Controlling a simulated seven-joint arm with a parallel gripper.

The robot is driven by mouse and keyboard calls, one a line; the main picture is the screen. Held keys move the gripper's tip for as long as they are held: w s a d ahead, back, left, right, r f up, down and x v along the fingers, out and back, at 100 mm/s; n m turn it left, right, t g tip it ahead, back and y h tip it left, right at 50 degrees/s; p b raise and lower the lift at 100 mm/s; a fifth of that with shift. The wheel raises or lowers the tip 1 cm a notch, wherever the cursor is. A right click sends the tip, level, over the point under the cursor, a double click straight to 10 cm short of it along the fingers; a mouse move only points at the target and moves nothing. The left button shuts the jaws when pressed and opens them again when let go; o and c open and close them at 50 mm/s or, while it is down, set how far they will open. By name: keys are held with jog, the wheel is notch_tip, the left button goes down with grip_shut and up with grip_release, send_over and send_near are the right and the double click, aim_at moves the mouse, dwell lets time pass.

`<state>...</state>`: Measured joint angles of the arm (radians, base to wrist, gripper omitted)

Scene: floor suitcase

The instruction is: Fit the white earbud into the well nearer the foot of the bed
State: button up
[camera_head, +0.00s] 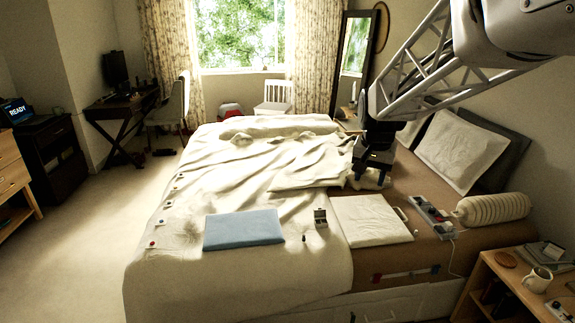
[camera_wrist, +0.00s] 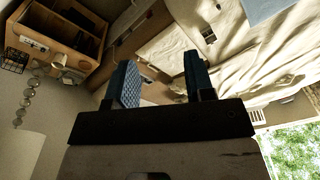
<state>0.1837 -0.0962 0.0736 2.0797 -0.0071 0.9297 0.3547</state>
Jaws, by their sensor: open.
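A small open case (camera_head: 320,218) with a raised lid stands on the cream bedcover, between the blue folded cloth and the white folded cloth. It also shows in the wrist view (camera_wrist: 210,37). Its wells are too small to make out. A tiny dark-looking object (camera_head: 304,238) lies on the bedcover just in front of and left of the case. I cannot tell whether it is an earbud, and I make out no clearly white earbud.
A blue folded cloth (camera_head: 243,230) lies left of the case and a white folded cloth (camera_head: 372,220) right. A power strip (camera_head: 432,215), a bolster (camera_head: 492,208) and pillows (camera_head: 460,148) are on the right. Several small coloured spots line the bed's left edge.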

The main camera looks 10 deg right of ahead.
jog(key=w+d+f+m, duration=0.2)
jog(key=w+d+f, duration=0.1)
jog(key=w+d, duration=0.4)
jog(key=w+d+f+m, duration=0.1)
jog(key=w+d+f, duration=0.3)
jog(key=w, duration=0.5)
jog(key=m+g, duration=0.2)
jog(key=m, duration=0.7)
send_over(416, 231)
notch_tip(416, 231, down, 40)
jog(key=shift+d+r, duration=0.1)
jog(key=shift+r, duration=0.05)
jog(key=shift+d+f, duration=0.15)
jog(key=shift+f, duration=0.05)
jog(key=shift+f, duration=0.1)
jog(key=shift+f, duration=1.2)
